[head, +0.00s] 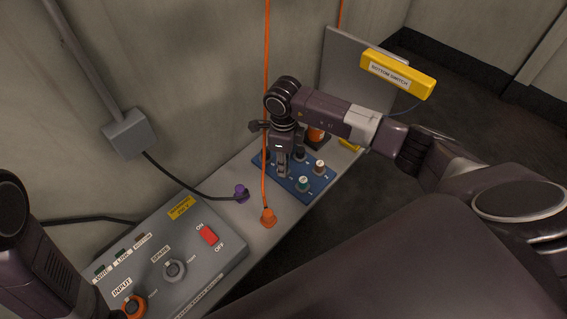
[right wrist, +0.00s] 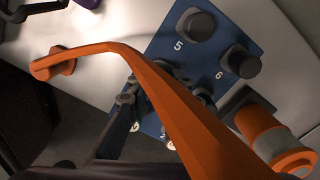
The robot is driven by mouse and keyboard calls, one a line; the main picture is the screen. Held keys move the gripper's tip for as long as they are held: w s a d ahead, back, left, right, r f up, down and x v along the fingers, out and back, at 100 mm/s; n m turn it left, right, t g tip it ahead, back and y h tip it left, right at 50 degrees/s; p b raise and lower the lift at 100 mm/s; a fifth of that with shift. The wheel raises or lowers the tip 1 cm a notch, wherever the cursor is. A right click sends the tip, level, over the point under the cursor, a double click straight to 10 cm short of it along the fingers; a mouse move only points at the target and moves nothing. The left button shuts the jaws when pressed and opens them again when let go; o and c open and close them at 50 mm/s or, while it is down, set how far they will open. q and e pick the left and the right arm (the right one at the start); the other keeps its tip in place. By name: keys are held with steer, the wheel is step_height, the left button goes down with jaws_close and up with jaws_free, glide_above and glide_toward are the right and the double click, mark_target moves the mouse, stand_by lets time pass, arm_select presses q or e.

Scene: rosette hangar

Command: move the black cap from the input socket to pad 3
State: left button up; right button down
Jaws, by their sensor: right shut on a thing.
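My right gripper (head: 283,172) points down over the blue numbered board (head: 315,189). It is shut on a small dark thing, apparently the black cap, which the fingers mostly hide. In the right wrist view the gripper's finger (right wrist: 126,112) shows beside the board (right wrist: 168,48), with the tip area behind an orange cord. I cannot tell whether the held thing touches the board, and pad 3 is hidden. The input socket (head: 133,305), an orange ring with a dark centre, is at the lower left on the grey box. My left arm shows at the left edge, its gripper out of view.
An orange cord (head: 266,100) hangs close beside the gripper, ending in an orange plug (head: 268,217). Green (head: 303,184) and white (head: 319,167) caps stand on the board. Dark caps are at 5 (right wrist: 196,24) and 6 (right wrist: 240,61). An orange-grey cylinder (right wrist: 264,132) stands alongside.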

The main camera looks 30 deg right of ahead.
steer(key=c, duration=1.7)
jaws_free()
steer(key=shift+o, duration=0.2)
step_height(320, 180, up, 12)
